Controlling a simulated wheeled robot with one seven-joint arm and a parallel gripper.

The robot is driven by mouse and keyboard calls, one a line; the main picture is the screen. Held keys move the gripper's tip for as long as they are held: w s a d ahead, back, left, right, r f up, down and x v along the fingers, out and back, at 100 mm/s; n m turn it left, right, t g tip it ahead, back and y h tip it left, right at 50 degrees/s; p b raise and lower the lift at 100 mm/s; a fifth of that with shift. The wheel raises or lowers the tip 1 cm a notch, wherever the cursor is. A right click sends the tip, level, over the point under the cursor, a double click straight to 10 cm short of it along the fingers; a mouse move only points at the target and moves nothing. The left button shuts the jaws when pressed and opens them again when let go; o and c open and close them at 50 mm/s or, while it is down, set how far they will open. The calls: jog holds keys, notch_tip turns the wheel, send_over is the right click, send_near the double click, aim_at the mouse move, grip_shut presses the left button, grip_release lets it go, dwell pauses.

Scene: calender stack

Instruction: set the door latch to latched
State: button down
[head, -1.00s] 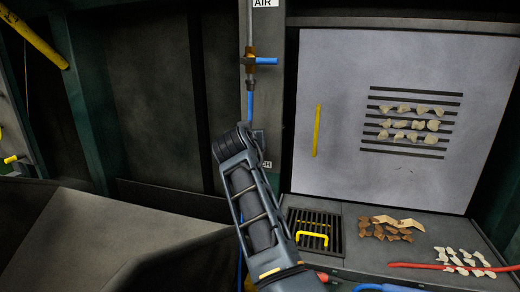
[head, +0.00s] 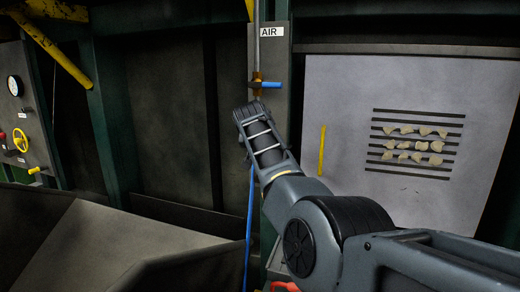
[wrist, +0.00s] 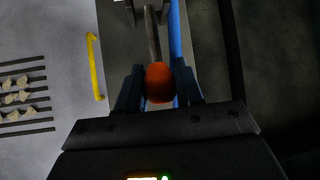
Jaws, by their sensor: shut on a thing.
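An orange-red knob (wrist: 159,82) on a thin grey lever (wrist: 152,35) shows in the wrist view, in front of the grey post (wrist: 125,45). I take this lever to be the door latch's handle; no latch label is readable now. My gripper (wrist: 158,88) has its two dark blue fingers on either side of the knob and is shut on it. In the head view my arm's end (head: 258,130) is against the post below the AIR valve and hides the knob and fingers. Whether the latch is latched cannot be told.
A blue-handled valve (head: 266,85) sits above my wrist under the AIR label (head: 269,31). A blue hose (head: 249,215) hangs below. Right is a pale door panel (head: 350,90) with a yellow handle (head: 322,150) and dark slots. A gauge panel (head: 18,110) stands far left.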

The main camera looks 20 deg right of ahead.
jog(key=shift+d+r, duration=0.1)
jog(key=shift+r, duration=0.1)
jog(key=c, duration=1.1)
grip_release()
jog(key=shift+c, duration=0.2)
jog(key=o, duration=0.4)
jog(key=shift+w+f, duration=0.1)
jog(key=shift+f, duration=0.05)
jog(key=shift+c, duration=0.2)
jog(key=b+v, duration=0.1)
jog(key=v, duration=0.6)
jog(key=shift+s+r, duration=0.25)
jog(key=shift+s, duration=0.05)
jog(key=shift+f, duration=0.1)
